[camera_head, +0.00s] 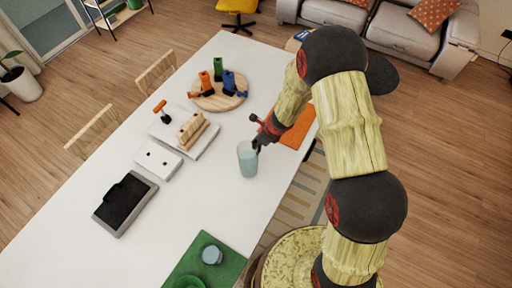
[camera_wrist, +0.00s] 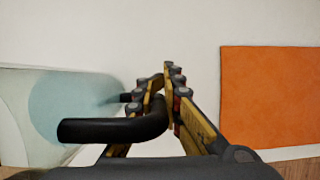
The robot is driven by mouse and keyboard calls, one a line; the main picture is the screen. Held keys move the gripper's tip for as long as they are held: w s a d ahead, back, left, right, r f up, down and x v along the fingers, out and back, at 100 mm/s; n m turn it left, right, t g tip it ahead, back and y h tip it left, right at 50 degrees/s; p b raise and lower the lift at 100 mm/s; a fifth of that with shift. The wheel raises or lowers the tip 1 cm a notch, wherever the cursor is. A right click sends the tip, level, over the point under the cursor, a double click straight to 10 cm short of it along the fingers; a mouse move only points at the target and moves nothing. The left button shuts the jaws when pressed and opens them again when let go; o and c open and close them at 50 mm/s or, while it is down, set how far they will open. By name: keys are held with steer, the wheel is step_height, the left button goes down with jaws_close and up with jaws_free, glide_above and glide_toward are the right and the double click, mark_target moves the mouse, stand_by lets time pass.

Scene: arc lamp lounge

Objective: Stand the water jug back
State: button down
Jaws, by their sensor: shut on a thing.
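The water jug (camera_head: 247,160) is a clear, pale blue vessel near the right edge of the white table in the head view. It looks roughly upright there; whether its base touches the table is not clear. In the wrist view the jug (camera_wrist: 60,108) fills the left side, and its black handle (camera_wrist: 112,128) reaches toward the fingers. My gripper (camera_head: 258,142) comes from the right at the jug's side. In the wrist view my gripper (camera_wrist: 165,100) is shut on the black handle.
An orange mat (camera_head: 296,132) lies right of the jug. A green mat (camera_head: 228,262) with a cup (camera_head: 211,254) is at the front. A round wooden board (camera_head: 222,100) with coloured items, a board with a bread-like block (camera_head: 192,130) and a dark tray (camera_head: 125,203) are on the white table (camera_head: 215,195).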

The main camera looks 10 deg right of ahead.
steer(key=shift+w+f, duration=0.2)
steer(key=shift+f, duration=0.75)
steer(key=shift+w+f, duration=0.2)
steer(key=shift+f, duration=0.75)
steer(key=shift+f, duration=0.1)
steer(key=c, duration=2.4)
jaws_free()
steer(key=shift+f+b, duration=0.15)
steer(key=shift+b, duration=0.15)
steer(key=o, duration=0.4)
steer(key=shift+c, duration=0.2)
steer(key=shift+o, duration=0.7)
